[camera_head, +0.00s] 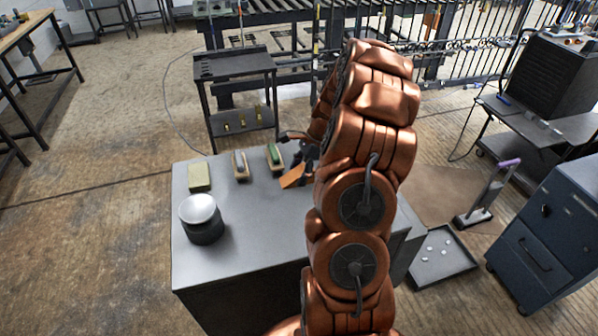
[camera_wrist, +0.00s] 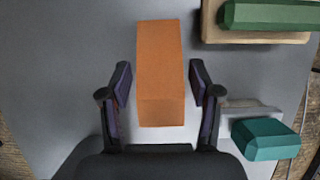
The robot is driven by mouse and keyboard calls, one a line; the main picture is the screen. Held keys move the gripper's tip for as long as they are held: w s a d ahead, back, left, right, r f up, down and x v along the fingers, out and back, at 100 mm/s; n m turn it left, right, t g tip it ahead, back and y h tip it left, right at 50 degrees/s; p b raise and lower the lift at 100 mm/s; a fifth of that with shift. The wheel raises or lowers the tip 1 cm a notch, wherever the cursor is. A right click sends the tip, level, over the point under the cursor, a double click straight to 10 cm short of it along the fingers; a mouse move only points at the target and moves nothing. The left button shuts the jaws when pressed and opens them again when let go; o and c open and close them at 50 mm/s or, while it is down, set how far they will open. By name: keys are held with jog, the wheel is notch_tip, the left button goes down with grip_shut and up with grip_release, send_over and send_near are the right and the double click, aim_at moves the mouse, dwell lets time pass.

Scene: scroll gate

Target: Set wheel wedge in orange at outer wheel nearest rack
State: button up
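The orange wedge (camera_head: 294,177) lies on the grey tabletop near its far edge, beside my copper-coloured arm. In the wrist view the orange wedge (camera_wrist: 160,60) fills the middle, its long side pointing away from me. My gripper (camera_wrist: 160,78) is open, with one dark finger on each side of the wedge's near part. A gap of grey tabletop shows between each finger and the wedge. In the head view my gripper (camera_head: 300,165) is small, dark and partly behind my arm. I cannot make out which wheel is the outer one nearest the rack.
A green-topped block (camera_head: 275,157), a similar pale-topped block (camera_head: 240,165) and a yellowish block (camera_head: 199,177) stand on the table. A dark round pot with a silver top (camera_head: 201,218) is at front left. A dark shelf stand (camera_head: 235,68) and an ornate gate (camera_head: 475,50) are behind.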

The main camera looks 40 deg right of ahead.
jog(key=shift+o, duration=0.2)
jog(key=b+v, duration=0.3)
jog(key=v, duration=0.7)
jog(key=shift+r, duration=0.2)
jog(key=shift+b+v, duration=0.35)
jog(key=shift+v, duration=0.6)
